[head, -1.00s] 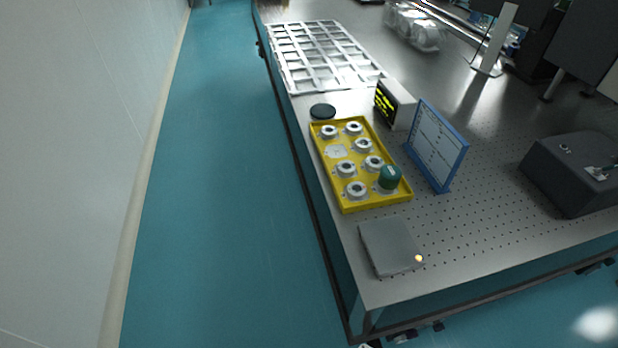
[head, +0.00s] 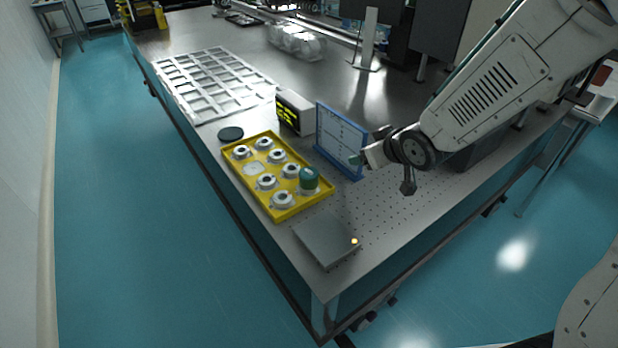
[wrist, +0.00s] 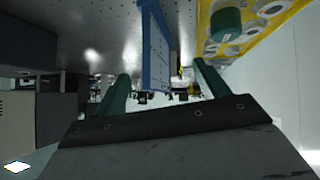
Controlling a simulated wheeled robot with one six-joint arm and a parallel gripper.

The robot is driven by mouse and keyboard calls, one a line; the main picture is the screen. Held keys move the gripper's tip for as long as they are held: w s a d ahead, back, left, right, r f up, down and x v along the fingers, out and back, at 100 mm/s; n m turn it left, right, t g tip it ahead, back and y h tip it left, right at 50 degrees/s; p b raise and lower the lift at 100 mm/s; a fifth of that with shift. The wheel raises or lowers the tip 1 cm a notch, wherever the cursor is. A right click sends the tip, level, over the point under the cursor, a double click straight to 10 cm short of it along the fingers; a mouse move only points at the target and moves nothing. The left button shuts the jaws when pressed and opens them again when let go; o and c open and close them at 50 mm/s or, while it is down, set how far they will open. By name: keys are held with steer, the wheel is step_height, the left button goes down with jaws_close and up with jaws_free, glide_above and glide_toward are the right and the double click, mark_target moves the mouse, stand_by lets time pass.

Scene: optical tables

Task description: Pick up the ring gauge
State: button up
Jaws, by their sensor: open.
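A yellow tray (head: 236,174) on the optical table holds several silver ring-shaped pieces (head: 266,181), each with a dark centre, in two rows. I cannot tell which of these, if any, is the ring gauge. A green cylinder (head: 309,178) stands at the tray's right side; it also shows in the wrist view (wrist: 225,22). My gripper (head: 367,147) is in front of the right end of the blue framed board (head: 338,140), to the right of the tray.
A small display box (head: 297,112) stands behind the tray. A dark round disc (head: 230,133) lies at its left, and a flat grey plate (head: 324,240) lies near the front corner. A silver grid frame (head: 212,84) lies farther back. Perforated table top is bare right of the plate.

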mark_target(304, 172)
steer(key=a+f+n+y, duration=0.1)
steer(key=a+f+y, duration=0.1)
steer(key=a, duration=0.1)
steer(key=a+f+n+y, duration=0.1)
steer(key=a+f+y, duration=0.1)
steer(key=a+f, duration=0.1)
steer(key=a+f+y, duration=0.2)
steer(key=a, duration=0.3)
steer(key=shift+w+f+n, duration=0.1)
steer(key=shift+f+n, duration=0.25)
steer(key=shift+n, duration=0.05)
steer(key=x, duration=0.7)
steer(key=shift+w+a, duration=0.1)
steer(key=shift+w, duration=0.2)
steer(key=c, duration=1.3)
